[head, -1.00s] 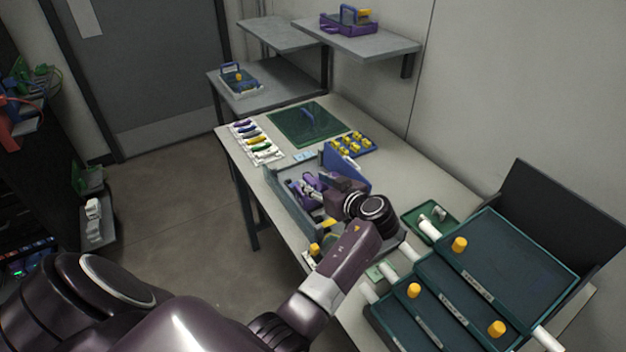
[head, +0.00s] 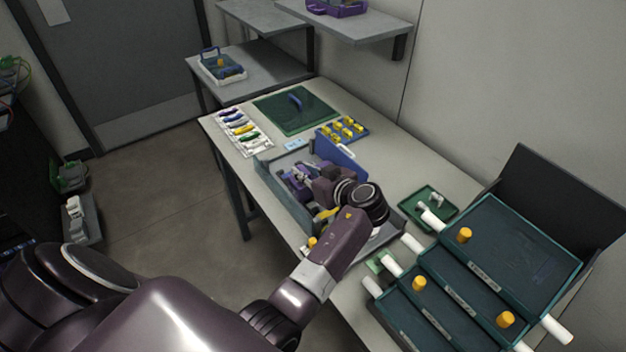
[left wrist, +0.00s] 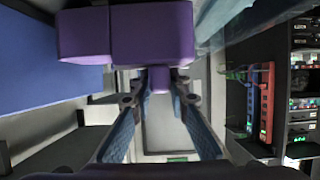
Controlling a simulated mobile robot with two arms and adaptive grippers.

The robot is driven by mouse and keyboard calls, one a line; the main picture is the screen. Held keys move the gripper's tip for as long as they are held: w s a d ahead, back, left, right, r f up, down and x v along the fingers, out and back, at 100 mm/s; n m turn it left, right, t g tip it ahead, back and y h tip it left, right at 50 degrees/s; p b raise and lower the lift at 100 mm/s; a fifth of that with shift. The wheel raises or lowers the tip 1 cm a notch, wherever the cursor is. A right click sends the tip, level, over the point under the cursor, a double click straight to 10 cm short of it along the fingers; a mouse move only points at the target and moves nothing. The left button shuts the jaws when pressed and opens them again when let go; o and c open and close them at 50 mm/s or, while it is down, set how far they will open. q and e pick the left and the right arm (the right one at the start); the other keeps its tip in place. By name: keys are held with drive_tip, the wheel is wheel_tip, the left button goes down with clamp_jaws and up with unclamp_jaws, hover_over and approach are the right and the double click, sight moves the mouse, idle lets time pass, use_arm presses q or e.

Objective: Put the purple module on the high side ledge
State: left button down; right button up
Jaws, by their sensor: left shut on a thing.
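The purple module (left wrist: 125,32) is a blocky purple piece with a small stub, seen large in the left wrist view. The stub sits between the two fingertips of my left gripper (left wrist: 159,90), which is shut on it. In the head view my left gripper (head: 314,187) is over the grey open bin on the table, and purple parts (head: 294,177) show beside it; the arm hides much of the bin. A high grey shelf (head: 352,28) on the wall holds a purple tray, cut by the top edge. Another high shelf (head: 262,19) is to its left. My right gripper is out of view.
On the table are a green mat (head: 280,117), a blue tray of yellow parts (head: 342,130) and a row of coloured pieces (head: 242,133). Teal trays (head: 510,258) with yellow knobs stand at right. A lower side shelf (head: 252,76) carries a blue-handled caddy.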

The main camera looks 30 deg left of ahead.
use_arm(q)
drive_tip(key=shift+r, duration=0.1)
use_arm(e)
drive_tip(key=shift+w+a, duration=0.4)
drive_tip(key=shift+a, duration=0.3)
